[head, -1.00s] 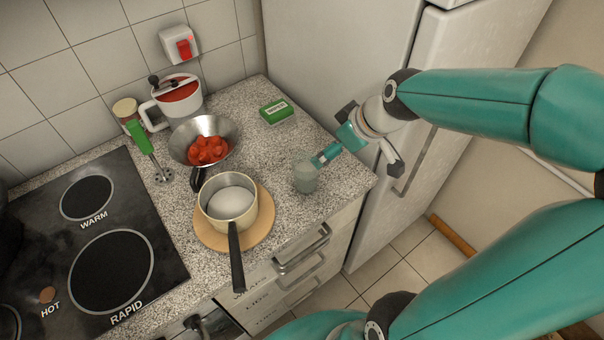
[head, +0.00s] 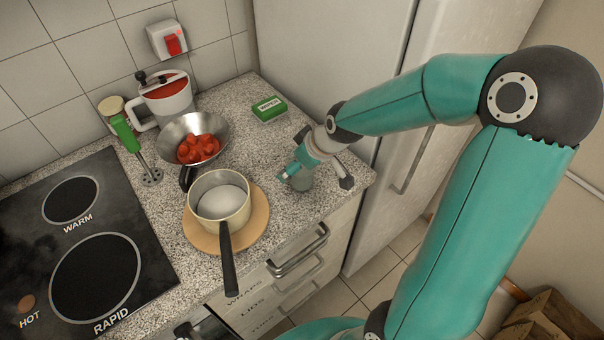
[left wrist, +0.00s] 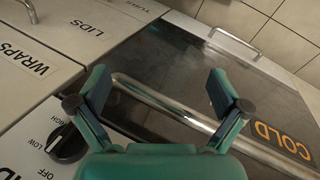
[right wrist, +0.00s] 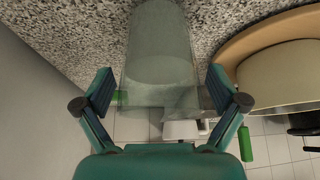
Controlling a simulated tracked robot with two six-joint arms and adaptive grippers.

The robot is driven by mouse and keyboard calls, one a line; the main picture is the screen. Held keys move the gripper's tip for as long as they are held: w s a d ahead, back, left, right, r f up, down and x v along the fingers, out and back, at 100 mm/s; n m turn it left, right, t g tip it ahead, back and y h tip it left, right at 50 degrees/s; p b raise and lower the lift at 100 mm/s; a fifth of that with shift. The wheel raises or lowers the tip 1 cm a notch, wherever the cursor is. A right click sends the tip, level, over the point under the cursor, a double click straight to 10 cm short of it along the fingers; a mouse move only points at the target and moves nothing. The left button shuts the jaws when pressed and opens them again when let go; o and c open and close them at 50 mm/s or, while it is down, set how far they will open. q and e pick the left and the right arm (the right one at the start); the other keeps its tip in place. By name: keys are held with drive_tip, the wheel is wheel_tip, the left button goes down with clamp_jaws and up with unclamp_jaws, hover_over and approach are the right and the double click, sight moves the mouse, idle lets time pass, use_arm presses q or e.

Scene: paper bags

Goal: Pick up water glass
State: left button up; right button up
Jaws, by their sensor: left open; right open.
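The water glass (head: 303,183) is clear and stands on the speckled counter near its right front corner, partly hidden by my right gripper (head: 294,172). In the right wrist view the glass (right wrist: 160,60) lies ahead, and its near part shows between the two open fingers (right wrist: 159,88). A gap shows on each side; contact cannot be made out. My left gripper (left wrist: 158,88) is open and empty, in front of the oven's metal handle (left wrist: 170,103), away from the glass.
A cream saucepan (head: 220,200) sits on a round wooden board left of the glass. The fridge (head: 330,60) rises close behind the right gripper.

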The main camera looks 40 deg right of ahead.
drive_tip(key=shift+w+f, duration=0.15)
drive_tip(key=shift+f, duration=0.1)
drive_tip(key=c, duration=1.5)
drive_tip(key=shift+r, duration=0.1)
drive_tip(key=shift+c, duration=0.3)
drive_tip(key=shift+r, duration=0.1)
